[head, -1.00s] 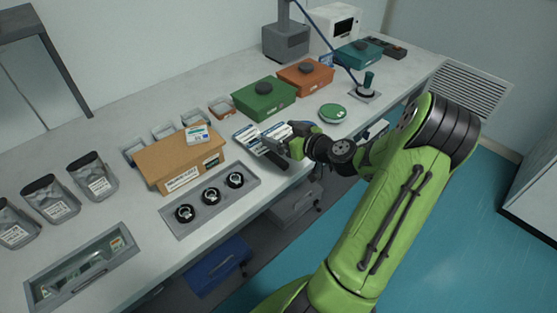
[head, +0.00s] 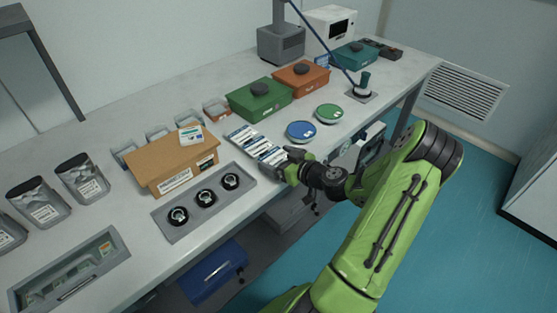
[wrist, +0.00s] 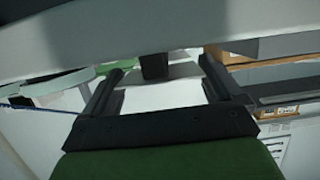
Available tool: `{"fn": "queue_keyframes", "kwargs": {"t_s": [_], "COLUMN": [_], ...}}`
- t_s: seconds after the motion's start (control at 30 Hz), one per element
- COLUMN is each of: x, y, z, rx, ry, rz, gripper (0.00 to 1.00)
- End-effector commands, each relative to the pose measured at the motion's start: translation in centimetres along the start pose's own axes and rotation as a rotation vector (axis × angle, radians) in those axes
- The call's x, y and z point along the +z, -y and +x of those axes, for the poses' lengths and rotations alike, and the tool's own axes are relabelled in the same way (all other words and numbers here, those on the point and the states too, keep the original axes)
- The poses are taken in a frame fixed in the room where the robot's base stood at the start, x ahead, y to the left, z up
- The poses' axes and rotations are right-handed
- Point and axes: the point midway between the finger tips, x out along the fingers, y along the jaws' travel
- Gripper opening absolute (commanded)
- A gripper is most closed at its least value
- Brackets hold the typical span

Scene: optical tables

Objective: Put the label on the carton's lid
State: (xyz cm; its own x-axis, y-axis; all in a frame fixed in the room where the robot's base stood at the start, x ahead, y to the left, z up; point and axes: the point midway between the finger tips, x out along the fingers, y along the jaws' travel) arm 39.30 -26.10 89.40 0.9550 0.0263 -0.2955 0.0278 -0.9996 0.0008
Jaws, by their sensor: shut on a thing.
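My gripper (head: 283,168) is near the front edge of the bench, at the near end of a row of white labels (head: 243,136). It is shut on what looks like a white label (head: 270,156). In the wrist view a pale flat surface (wrist: 165,95) shows between the two dark fingers (wrist: 160,88). The exact grip is hard to make out.
A grey tray with several black round parts (head: 205,197) lies in front of the carton. Blue (head: 301,131) and green (head: 328,113) discs lie beyond my gripper. Green (head: 245,107) and orange (head: 312,79) boxes stand behind. Grey pouches (head: 82,180) are at left.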

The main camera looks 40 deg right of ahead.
Motion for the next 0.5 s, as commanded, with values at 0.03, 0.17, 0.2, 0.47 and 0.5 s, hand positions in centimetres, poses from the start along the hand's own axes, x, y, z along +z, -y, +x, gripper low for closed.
{"fn": "queue_keyframes", "kwargs": {"t_s": [0.03, 0.17, 0.2, 0.47, 0.5], "x": [0.29, 0.27, 0.26, 0.06, -0.07], "y": [0.01, 0.01, 0.01, 0.03, 0.05], "z": [0.09, 0.08, 0.07, 0.01, -0.02], "rx": [0.0, 0.0, 0.0, -0.001, -0.002], "ry": [0.0, 0.001, 0.001, 0.0, 0.0], "rz": [0.0, 0.0, 0.0, 0.003, 0.005], "gripper": [0.64, 1.0, 1.0, 1.0, 1.0]}}
